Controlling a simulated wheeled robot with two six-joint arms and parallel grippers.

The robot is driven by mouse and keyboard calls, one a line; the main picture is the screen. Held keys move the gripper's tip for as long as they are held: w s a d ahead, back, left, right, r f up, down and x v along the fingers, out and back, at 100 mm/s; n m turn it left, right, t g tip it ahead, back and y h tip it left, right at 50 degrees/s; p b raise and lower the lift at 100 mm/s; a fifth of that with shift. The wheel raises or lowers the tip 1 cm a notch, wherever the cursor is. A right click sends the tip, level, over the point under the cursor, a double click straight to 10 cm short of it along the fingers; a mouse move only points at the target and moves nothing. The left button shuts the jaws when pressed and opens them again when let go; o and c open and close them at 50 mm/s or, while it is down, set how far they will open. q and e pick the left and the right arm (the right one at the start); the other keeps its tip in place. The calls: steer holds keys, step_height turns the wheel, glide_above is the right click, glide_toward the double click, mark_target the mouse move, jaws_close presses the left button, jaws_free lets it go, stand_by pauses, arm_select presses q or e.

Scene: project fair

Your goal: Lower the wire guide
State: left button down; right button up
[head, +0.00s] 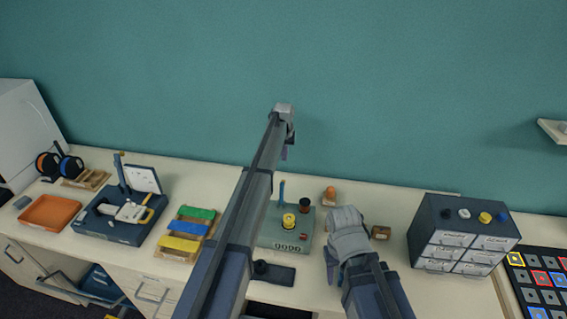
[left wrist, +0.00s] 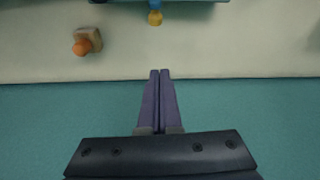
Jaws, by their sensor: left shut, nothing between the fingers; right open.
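The grey-green winding unit (head: 272,236) stands on the counter in the middle of the head view, with a yellow-topped spool (head: 290,220) and a dark knob (head: 304,206). A thin blue upright post (head: 282,192) at its back appears to be the wire guide. In the left wrist view, a small blue and yellow part (left wrist: 155,14) shows at the top edge. My left gripper (head: 285,155) is shut and empty, above and behind the unit near the wall; its fingers (left wrist: 160,73) touch each other. My right gripper (head: 345,212) is right of the unit; its fingertips are hard to see.
An orange-topped wooden block (head: 329,195) sits behind my right gripper, and a small brown block (head: 381,232) to its right. A drawer cabinet (head: 462,249) stands further right. Coloured trays (head: 187,229) and a dark blue device (head: 108,229) are left. The teal wall is close behind.

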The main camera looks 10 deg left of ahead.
mark_target(282, 192)
arm_select(q)
step_height(282, 192, down, 10)
steer(key=w+b, duration=0.2)
steer(key=b, duration=0.8)
steer(key=s+p, duration=0.1)
steer(key=s, duration=0.1)
steer(key=s+r, duration=0.1)
steer(key=s, duration=0.1)
steer(key=shift+s+r+p, duration=0.2)
steer(key=shift+p, duration=0.2)
steer(key=shift+w, duration=0.1)
steer(key=shift+s+r+t, duration=0.1)
steer(key=shift+s+t, duration=0.3)
steer(key=shift+s, duration=0.05)
